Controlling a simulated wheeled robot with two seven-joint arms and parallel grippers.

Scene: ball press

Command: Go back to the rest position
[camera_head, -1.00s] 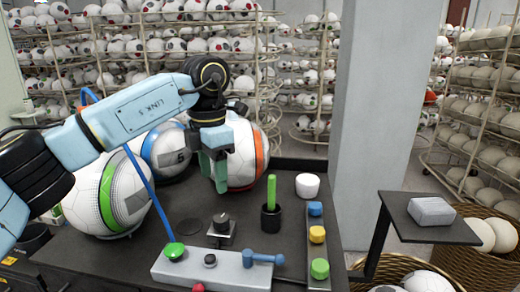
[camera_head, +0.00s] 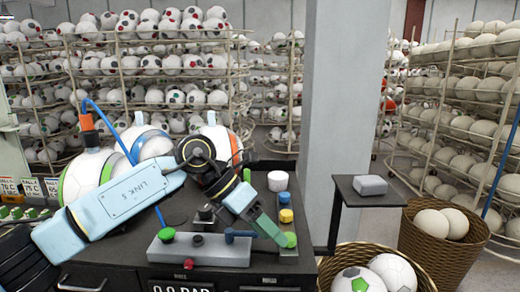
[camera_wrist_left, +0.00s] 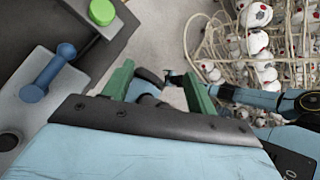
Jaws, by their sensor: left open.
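My left gripper (camera_head: 270,228) reaches over the right part of the workbench, fingers pointing down and right. In the head view its green fingers overlap the green button (camera_head: 291,240) on the button strip. In the left wrist view the two green fingers (camera_wrist_left: 158,84) stand apart with nothing held between them. There the green button (camera_wrist_left: 102,11) lies off to the left of the fingers, clear of them. The blue lever (camera_wrist_left: 48,72) is further left. My right gripper cannot be made out; a light blue link shows at the right of the left wrist view.
A grey console (camera_head: 200,250) with knobs fills the bench front. Large balls (camera_head: 84,172) stand behind my arm. A white cup (camera_head: 278,181) stands behind the blue and yellow buttons. A shelf (camera_head: 365,190) with a grey block and wicker baskets (camera_head: 440,250) of balls stand to the right.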

